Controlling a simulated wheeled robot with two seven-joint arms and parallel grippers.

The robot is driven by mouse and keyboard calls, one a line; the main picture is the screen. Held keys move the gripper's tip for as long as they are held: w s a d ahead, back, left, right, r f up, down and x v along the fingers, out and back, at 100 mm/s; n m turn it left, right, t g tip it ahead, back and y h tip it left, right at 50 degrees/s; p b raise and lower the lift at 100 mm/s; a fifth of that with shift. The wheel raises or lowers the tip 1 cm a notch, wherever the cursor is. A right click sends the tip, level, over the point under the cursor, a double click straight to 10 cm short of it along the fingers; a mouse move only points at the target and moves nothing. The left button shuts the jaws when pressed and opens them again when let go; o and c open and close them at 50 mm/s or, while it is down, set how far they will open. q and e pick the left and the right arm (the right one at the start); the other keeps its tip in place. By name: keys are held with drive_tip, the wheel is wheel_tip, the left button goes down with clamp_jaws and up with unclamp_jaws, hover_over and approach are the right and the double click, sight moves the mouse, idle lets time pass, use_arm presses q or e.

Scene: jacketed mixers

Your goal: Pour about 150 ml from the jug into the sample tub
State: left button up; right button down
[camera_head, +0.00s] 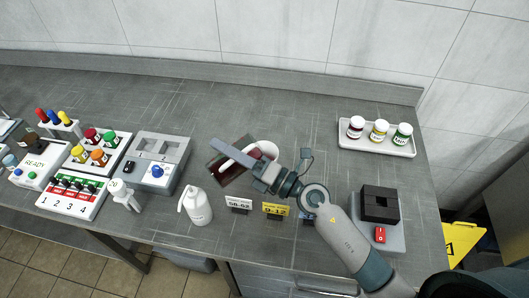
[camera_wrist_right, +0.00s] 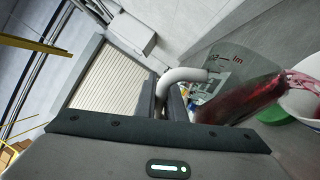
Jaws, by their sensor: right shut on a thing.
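My right gripper (camera_head: 246,166) is shut on the white handle (camera_wrist_right: 172,82) of the jug. The clear jug (camera_head: 228,171) is tipped well over to one side and holds dark red liquid. In the right wrist view the jug (camera_wrist_right: 222,82) shows printed markings, and red liquid reaches its lip at the right. The white sample tub (camera_head: 267,149) stands just beyond the gripper, partly hidden by it. In the right wrist view the tub (camera_wrist_right: 304,98) is at the right edge, under the lip, with red at its near side. My left gripper is not in view.
A white bottle (camera_head: 196,206) and number cards (camera_head: 274,209) stand near the front edge. A tray (camera_head: 376,146) with several lidded jars is at the back right. A black block device (camera_head: 380,205) is at the right. Racks and devices fill the left. The back middle is clear.

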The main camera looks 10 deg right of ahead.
drive_tip(key=shift+w+d+r+m+t, duration=0.2)
drive_tip(key=shift+d+r+m+t, duration=0.1)
drive_tip(key=shift+d, duration=0.15)
idle(0.4)
